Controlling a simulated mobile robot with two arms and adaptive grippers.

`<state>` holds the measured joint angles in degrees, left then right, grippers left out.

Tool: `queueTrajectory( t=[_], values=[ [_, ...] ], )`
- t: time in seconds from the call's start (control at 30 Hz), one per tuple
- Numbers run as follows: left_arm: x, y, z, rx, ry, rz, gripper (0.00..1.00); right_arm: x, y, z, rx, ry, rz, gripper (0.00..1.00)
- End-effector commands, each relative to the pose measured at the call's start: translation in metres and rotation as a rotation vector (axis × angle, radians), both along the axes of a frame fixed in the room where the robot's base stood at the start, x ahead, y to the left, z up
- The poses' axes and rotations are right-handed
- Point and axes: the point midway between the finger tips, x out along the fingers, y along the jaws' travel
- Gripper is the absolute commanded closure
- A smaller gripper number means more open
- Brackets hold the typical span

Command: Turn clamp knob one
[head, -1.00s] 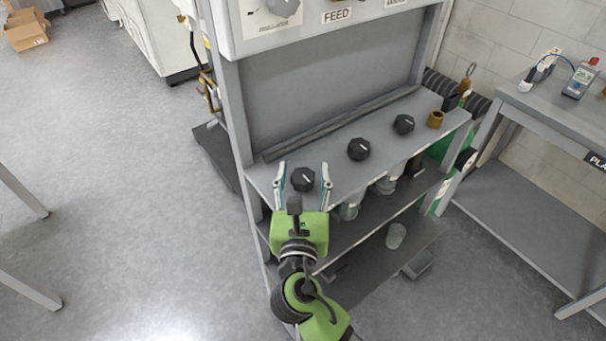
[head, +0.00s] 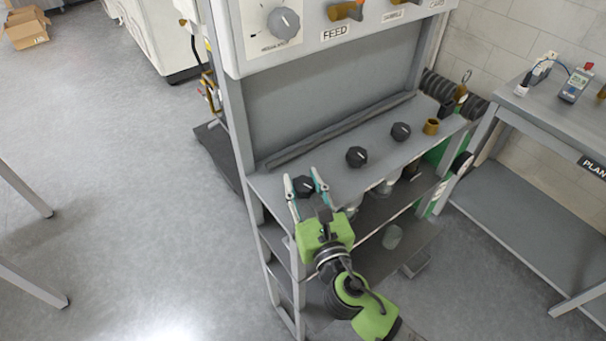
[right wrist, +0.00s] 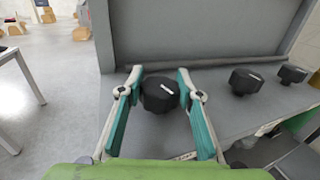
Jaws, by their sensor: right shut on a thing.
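Three black clamp knobs, each with a white mark, stand in a row on the grey bench shelf. My right gripper (head: 302,174) has its fingers on both sides of the leftmost knob (head: 304,186) and is shut on it. In the right wrist view the same knob (right wrist: 159,95) sits between the two teal-lined fingers (right wrist: 160,72), its white mark slanting. The middle knob (head: 357,157) and the right knob (head: 401,131) stand clear of the gripper. No label on the knobs is readable. My left gripper is not in view.
A panel with a grey dial (head: 283,22) and a FEED label overhangs the shelf. A brass fitting (head: 431,127) stands at the shelf's right end. Glass jars hang below the shelf's front edge. A side table (head: 545,120) stands at the right.

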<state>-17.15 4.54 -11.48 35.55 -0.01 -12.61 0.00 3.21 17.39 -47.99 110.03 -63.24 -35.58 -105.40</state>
Motion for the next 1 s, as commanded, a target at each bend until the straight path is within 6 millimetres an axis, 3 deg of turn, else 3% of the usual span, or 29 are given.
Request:
queueTrajectory(
  t=[0.13, 0.37, 0.57, 1.0],
  values=[
    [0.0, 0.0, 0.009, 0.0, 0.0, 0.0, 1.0, 0.001, -0.003, 0.001, -0.008, -0.001, 0.14, 0.89],
    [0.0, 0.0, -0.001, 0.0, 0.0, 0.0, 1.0, 0.002, -0.003, -0.003, -0.007, -0.003, 0.357, 0.89],
    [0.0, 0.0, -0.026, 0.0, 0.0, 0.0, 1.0, 0.003, -0.003, -0.007, -0.006, -0.003, 0.545, 0.89],
    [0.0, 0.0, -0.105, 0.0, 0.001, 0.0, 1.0, 0.002, -0.001, -0.008, -0.001, -0.004, 0.891, 0.89]
  ],
)
